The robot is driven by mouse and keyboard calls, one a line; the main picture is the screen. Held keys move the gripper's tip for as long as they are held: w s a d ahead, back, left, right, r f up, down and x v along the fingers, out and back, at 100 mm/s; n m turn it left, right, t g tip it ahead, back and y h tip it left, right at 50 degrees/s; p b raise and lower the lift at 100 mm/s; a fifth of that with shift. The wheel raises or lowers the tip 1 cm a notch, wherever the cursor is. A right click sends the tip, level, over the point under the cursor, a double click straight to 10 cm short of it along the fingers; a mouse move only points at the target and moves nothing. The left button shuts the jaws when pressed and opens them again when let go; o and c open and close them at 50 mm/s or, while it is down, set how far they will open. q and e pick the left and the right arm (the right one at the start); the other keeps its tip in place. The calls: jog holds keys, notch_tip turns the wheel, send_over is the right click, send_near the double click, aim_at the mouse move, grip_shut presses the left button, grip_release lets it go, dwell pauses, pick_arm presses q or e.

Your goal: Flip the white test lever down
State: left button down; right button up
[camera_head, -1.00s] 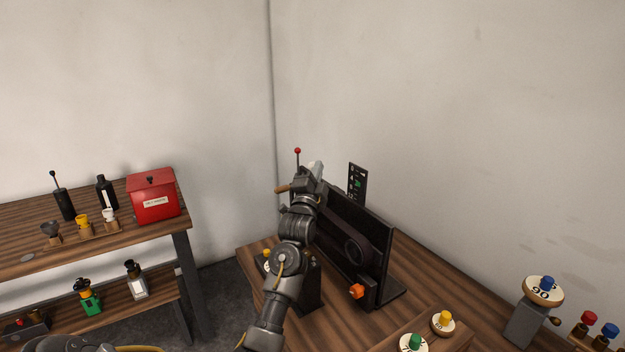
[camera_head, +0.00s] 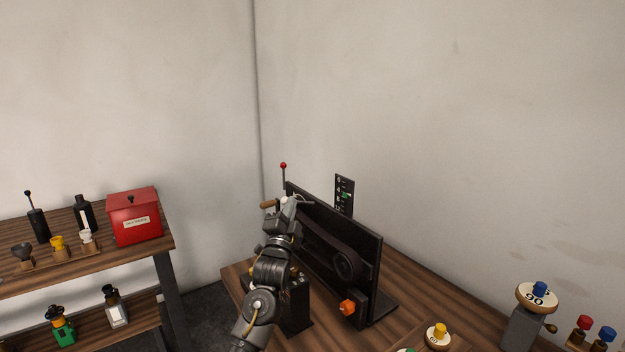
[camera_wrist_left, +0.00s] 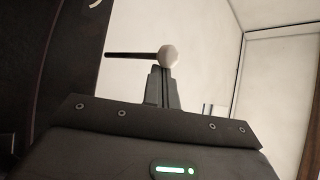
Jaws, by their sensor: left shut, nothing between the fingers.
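The white test lever shows in the left wrist view as a round white knob (camera_wrist_left: 169,56) on a thin dark rod, which reaches left toward the dark machine panel (camera_wrist_left: 50,75). My left gripper (camera_wrist_left: 163,72) is shut and empty, with its fingertips right at the knob. I cannot tell whether they touch it. In the head view my left gripper (camera_head: 287,203) is at the upper left end of the dark belt machine (camera_head: 360,248), and my arm hides part of the machine. My right gripper is out of view.
A red-knobbed lever (camera_head: 283,166) and a wooden handle (camera_head: 269,204) are close to my left gripper. A dark scale plate (camera_head: 344,194) stands behind the machine. An orange knob (camera_head: 347,307) is at its front. A red box (camera_head: 135,215) stands on the left bench.

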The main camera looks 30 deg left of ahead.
pick_arm(q)
notch_tip(320, 180, up, 4)
jog(key=d+p, duration=0.2)
jog(key=p, duration=0.2)
jog(key=s+d+f+b, duration=0.4)
jog(key=d+f+b, duration=0.1)
jog(key=f, duration=0.3)
jog(key=shift+s+f, duration=0.15)
jog(key=shift+s, duration=0.2)
jog(key=shift+d, duration=0.1)
